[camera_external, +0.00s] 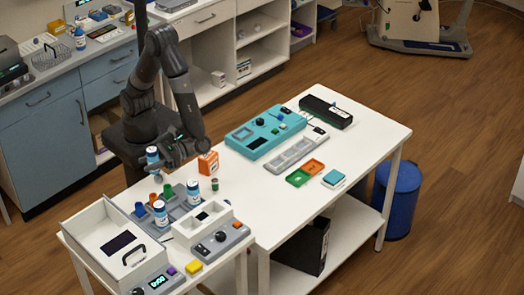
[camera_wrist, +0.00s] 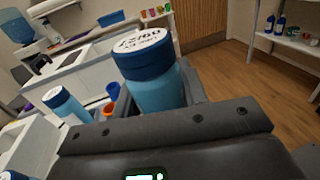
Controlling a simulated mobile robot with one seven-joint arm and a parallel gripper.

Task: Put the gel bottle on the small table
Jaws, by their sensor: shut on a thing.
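My gripper (camera_external: 160,163) is shut on a white and blue bottle (camera_external: 152,156), held upright above the back left end of the white tables. In the wrist view this bottle (camera_wrist: 155,85) is blue with a dark blue cap and writing on its top. I cannot read a gel label on it. A smaller white table (camera_external: 222,260) stands at the front left, crowded with things. Similar blue and white bottles (camera_external: 161,214) (camera_external: 193,193) stand in a grey tray there; one similar bottle shows in the wrist view (camera_wrist: 66,105).
A longer white table (camera_external: 260,212) adjoins it, with bare room in its middle and front. It bears an orange box (camera_external: 208,163), a teal device (camera_external: 265,133) and a black box (camera_external: 326,111). A white open box (camera_external: 97,226) and a grey-white device (camera_external: 219,240) crowd the smaller table.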

